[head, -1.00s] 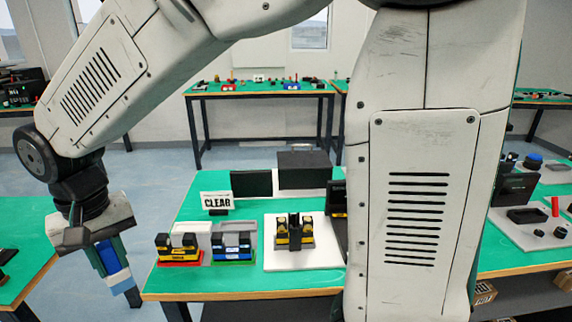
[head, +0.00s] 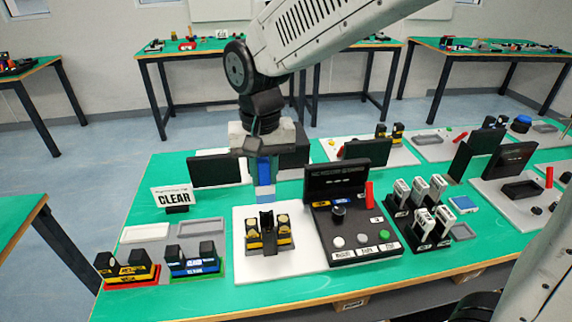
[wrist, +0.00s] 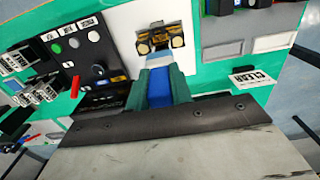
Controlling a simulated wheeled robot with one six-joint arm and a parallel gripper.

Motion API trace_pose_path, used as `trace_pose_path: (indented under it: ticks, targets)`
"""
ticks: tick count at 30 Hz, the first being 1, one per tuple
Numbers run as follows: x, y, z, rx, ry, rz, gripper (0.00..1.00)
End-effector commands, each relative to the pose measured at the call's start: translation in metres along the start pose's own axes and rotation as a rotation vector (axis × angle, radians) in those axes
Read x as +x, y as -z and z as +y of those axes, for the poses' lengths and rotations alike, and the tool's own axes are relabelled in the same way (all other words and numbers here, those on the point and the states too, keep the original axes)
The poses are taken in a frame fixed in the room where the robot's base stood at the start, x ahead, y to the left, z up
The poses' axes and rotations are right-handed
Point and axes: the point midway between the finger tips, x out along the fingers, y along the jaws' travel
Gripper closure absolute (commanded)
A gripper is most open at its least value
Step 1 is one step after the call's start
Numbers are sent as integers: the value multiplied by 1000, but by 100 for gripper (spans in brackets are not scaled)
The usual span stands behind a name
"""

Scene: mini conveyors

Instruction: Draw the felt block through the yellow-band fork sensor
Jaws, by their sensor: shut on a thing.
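My gripper (head: 263,158) is shut on a blue block with a pale end (head: 264,172), held pointing down. In the wrist view the block (wrist: 159,88) sits between the green fingers (wrist: 158,92). A black fork-shaped fixture with yellow bands (head: 268,240) stands on a white plate, nearer the front than the block in the head view. In the wrist view it (wrist: 160,40) lies just beyond the block's pale end; I cannot tell whether they touch. Another black two-post unit with a yellow band (head: 127,270) stands on a red base at the front left.
A blue-banded unit (head: 193,262) stands beside the red-based one. A CLEAR sign (head: 173,196) stands behind the grey trays. A black control console (head: 350,215) with knob and buttons is close right of the white plate (head: 245,266). Several upright pieces (head: 420,208) stand farther right.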

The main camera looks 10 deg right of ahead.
Motion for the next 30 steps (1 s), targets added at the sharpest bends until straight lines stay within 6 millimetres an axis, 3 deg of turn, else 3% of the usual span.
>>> trace_pose_path:
  ticks: [11, 30]
  targets:
    - [0, -2, 0, 0, 0, 0, 97]
    - [45, -1, 2, 3, 0, -1, 97]
